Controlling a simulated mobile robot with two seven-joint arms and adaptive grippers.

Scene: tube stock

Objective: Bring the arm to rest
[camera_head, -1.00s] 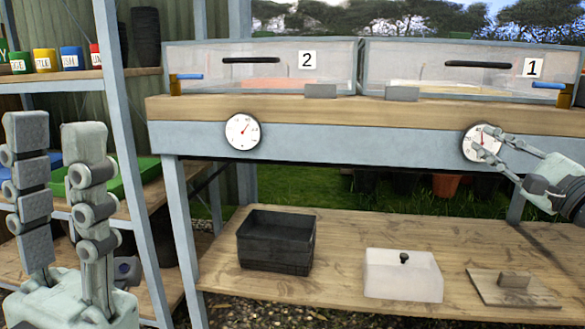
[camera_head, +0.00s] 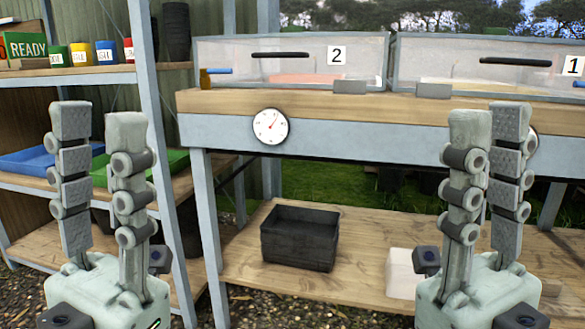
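My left gripper (camera_head: 98,125) stands upright at the lower left, fingers pointing up, with a gap between its two fingers and nothing in it. My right gripper (camera_head: 490,125) stands upright at the lower right, fingers pointing up. Its two fingers overlap in this view, so the gap between them cannot be judged; no held thing shows. Both grippers are in front of the bench and appear clear of it. The right one hides part of the right dial and of the lower shelf.
A bench (camera_head: 330,143) carries two clear boxes, numbered 2 (camera_head: 225,62) and 1 (camera_head: 430,60). A dial (camera_head: 270,126) is on its front. A black crate (camera_head: 300,237) and a partly hidden white box (camera_head: 402,272) are on the lower shelf (camera_head: 350,275). Shelving with coloured trays (camera_head: 30,162) stands left.

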